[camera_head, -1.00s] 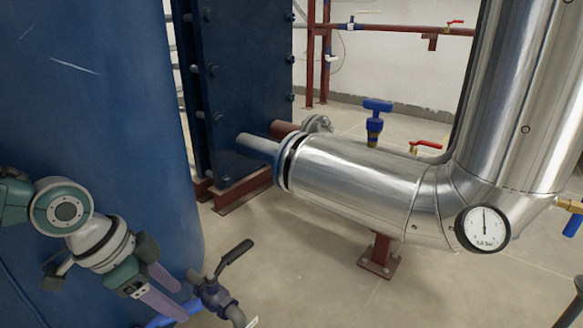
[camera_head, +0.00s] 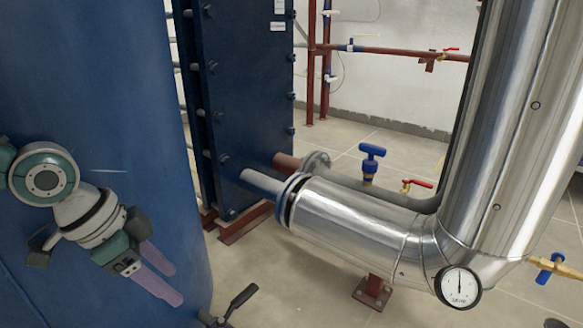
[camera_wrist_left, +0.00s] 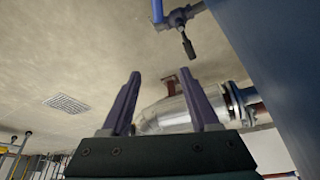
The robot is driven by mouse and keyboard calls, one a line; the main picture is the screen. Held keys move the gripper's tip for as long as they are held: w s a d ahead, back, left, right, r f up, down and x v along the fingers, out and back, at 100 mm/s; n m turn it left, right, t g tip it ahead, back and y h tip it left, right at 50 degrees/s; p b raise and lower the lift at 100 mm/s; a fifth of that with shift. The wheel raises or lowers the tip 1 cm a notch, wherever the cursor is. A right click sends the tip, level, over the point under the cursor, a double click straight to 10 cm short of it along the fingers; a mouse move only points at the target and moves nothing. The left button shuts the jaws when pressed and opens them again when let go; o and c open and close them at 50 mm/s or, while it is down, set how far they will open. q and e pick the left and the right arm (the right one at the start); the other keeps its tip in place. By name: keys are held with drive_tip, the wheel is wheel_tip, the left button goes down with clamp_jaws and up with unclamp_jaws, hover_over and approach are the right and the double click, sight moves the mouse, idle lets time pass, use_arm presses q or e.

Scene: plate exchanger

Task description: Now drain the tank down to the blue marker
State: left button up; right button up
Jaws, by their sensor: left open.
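The tank (camera_head: 80,110) is a large blue cylinder filling the left of the head view. Low beside it is a drain valve with a dark lever (camera_head: 238,299), cut off by the bottom edge. The lever (camera_wrist_left: 188,46) and valve body (camera_wrist_left: 178,18) also show at the top of the left wrist view, on a blue pipe. My left gripper (camera_head: 177,284) is open and empty in front of the tank, left of the lever and apart from it. Its two purple fingers (camera_wrist_left: 161,73) point toward the valve side in the wrist view. I see no blue marker. My right gripper is out of view.
A blue plate exchanger (camera_head: 245,100) stands behind. A shiny metal pipe (camera_head: 350,212) with a gauge (camera_head: 458,287) runs to the right. A blue-handled valve (camera_head: 371,160) and a red lever (camera_head: 417,184) are behind it. Some floor (camera_head: 280,285) is clear.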

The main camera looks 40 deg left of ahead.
use_arm(q)
drive_tip(key=shift+c, duration=0.2)
